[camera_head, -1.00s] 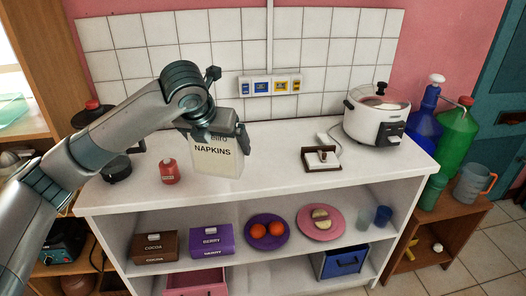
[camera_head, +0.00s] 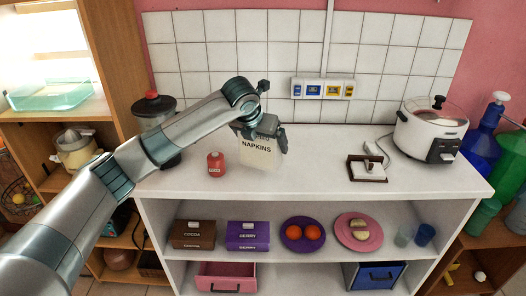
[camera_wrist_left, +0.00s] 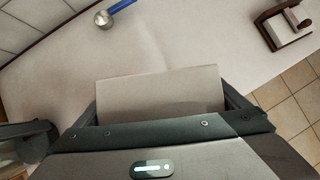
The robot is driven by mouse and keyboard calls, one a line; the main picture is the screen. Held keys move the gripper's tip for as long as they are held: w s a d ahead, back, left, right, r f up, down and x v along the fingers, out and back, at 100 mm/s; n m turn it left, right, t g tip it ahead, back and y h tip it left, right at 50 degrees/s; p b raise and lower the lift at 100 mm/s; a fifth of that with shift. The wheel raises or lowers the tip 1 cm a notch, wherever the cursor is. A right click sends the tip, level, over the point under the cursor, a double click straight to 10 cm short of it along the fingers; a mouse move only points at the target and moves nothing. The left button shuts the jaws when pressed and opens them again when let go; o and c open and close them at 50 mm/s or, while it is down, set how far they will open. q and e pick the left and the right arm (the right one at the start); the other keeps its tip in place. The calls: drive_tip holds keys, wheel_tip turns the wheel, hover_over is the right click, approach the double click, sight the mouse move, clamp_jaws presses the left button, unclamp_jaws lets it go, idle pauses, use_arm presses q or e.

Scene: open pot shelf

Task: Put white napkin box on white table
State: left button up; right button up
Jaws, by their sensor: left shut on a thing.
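The white napkin box (camera_head: 257,155), lettered NAPKINS, is upright over the white table (camera_head: 330,170), between the red can and the wooden holder. My left gripper (camera_head: 262,132) is shut on its upper part from above and hides its top edge. Whether the box's base touches the tabletop cannot be told. In the left wrist view the box (camera_wrist_left: 160,92) shows as a pale panel between the two dark fingers of the gripper (camera_wrist_left: 165,108), with the white table (camera_wrist_left: 190,40) behind it. My right gripper is not in view.
A red can (camera_head: 216,164) stands left of the box. A wooden holder (camera_head: 367,169) and a white cooker (camera_head: 430,130) stand to the right. The table front and the stretch between box and holder are clear.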

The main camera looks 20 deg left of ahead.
sight(263, 152)
use_arm(q)
drive_tip(key=shift+w+a+f, duration=0.2)
drive_tip(key=shift+w+f, duration=0.05)
drive_tip(key=shift+w, duration=0.2)
drive_tip(key=shift+f, duration=0.1)
drive_tip(key=shift+f+p, duration=0.35)
drive_tip(key=shift+f, duration=1.6)
drive_tip(key=o, duration=0.8)
drive_tip(key=b+v, duration=0.1)
drive_tip(key=v, duration=1.1)
drive_tip(key=shift+r, duration=0.1)
